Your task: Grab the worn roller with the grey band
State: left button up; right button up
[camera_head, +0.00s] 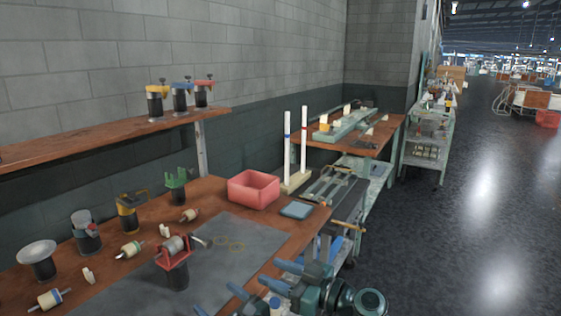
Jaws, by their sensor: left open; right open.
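Several small cream rollers with metal axle ends lie on the brown workbench (215,190): a front roller (50,298), a middle roller (131,249) and a back roller (190,215). They are too small to tell which has a grey band or is worn. A grey cylinder (174,244) sits across a red-topped stand (176,268). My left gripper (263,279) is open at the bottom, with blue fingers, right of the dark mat. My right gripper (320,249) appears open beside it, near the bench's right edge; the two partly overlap. Both are apart from the rollers.
A dark mat (235,258) covers the bench front. A red bin (253,189), a blue pad (296,210) and two white tubes (287,145) stand behind. Clamp stands (130,215) and a dished stand (38,262) crowd the left. Open floor (470,220) lies right.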

aim_at(174, 244)
jog(key=k+l, duration=0.15)
jog(key=l, duration=0.2)
jog(key=k+l, duration=0.15)
jog(key=l, duration=0.25)
jog(key=k+l, duration=0.1)
jog(key=l, duration=0.25)
